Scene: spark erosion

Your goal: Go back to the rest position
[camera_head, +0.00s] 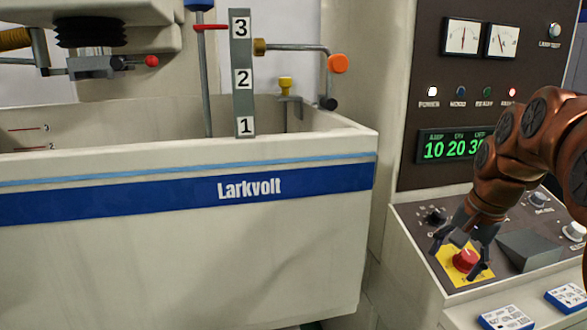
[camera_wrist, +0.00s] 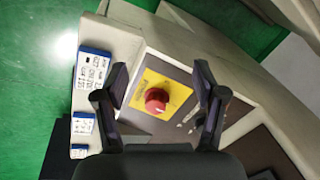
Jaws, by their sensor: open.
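My gripper (camera_head: 462,256) is over the sloped control panel at the right in the head view, at the end of my copper-coloured arm. Its two dark fingers are spread apart and hold nothing. A red mushroom button (camera_head: 465,261) on a yellow plate (camera_head: 452,275) lies just beyond the fingertips. In the wrist view the red button (camera_wrist: 157,101) shows between the two fingers of my gripper (camera_wrist: 162,88). Whether a finger touches the button or panel I cannot tell.
The white Larkvolt tank (camera_head: 150,240) fills the left, with a numbered 1-2-3 post (camera_head: 242,72) and rods above its rim. The upright panel has a green display (camera_head: 452,147), gauges and lamps. Knobs (camera_head: 538,199) and several blue-and-white cards (camera_head: 507,318) are near my arm.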

